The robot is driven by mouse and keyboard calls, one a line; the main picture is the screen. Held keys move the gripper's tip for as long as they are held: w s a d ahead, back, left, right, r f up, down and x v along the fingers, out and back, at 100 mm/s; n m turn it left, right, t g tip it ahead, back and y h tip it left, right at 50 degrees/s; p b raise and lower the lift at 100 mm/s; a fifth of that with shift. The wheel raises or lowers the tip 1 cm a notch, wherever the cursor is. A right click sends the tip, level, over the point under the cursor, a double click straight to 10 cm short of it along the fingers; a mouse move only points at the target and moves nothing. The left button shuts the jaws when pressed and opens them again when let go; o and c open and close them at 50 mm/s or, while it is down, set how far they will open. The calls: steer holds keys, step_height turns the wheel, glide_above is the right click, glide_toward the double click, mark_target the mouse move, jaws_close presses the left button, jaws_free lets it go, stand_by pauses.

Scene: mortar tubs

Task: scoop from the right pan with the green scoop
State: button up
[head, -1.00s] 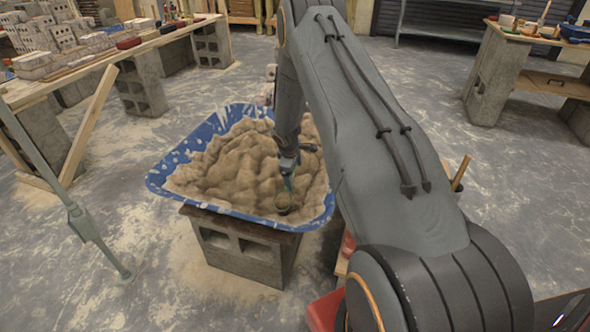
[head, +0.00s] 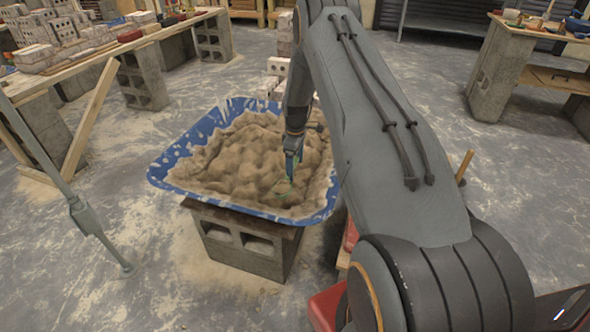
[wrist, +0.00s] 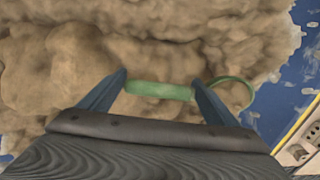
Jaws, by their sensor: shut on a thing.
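A blue pan (head: 164,162) heaped with lumpy brown mortar (head: 235,160) stands on a block in front of me. It is the only pan in view. My gripper (head: 292,172) is over the front right part of the mortar, pointing down. It is shut on the green scoop (head: 284,187), whose rim shows as a thin green ring against the mortar. In the wrist view the green handle (wrist: 160,91) lies between the two blue fingers, and the scoop's loop (wrist: 248,91) extends to the right. I cannot tell whether the scoop touches the mortar or holds any.
The pan rests on a board on a concrete block (head: 240,247). A bench with bricks (head: 70,60) is at the back left, with a wooden brace (head: 90,118) and a grey pole (head: 80,210) nearer. Another bench (head: 495,70) stands at the back right. Bare floor lies between.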

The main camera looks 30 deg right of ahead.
steer(key=shift+g, duration=0.3)
steer(key=shift+w+d+r+p, duration=0.15)
steer(key=shift+r+p, duration=0.1)
steer(key=shift+r, duration=1.4)
steer(key=shift+w+d+r+p, duration=0.1)
steer(key=shift+d+r+p, duration=0.1)
steer(key=shift+r, duration=1.4)
steer(key=shift+w+d+r+p, duration=0.15)
steer(key=shift+r+p, duration=0.1)
steer(key=shift+r, duration=1.4)
steer(key=shift+a, duration=0.1)
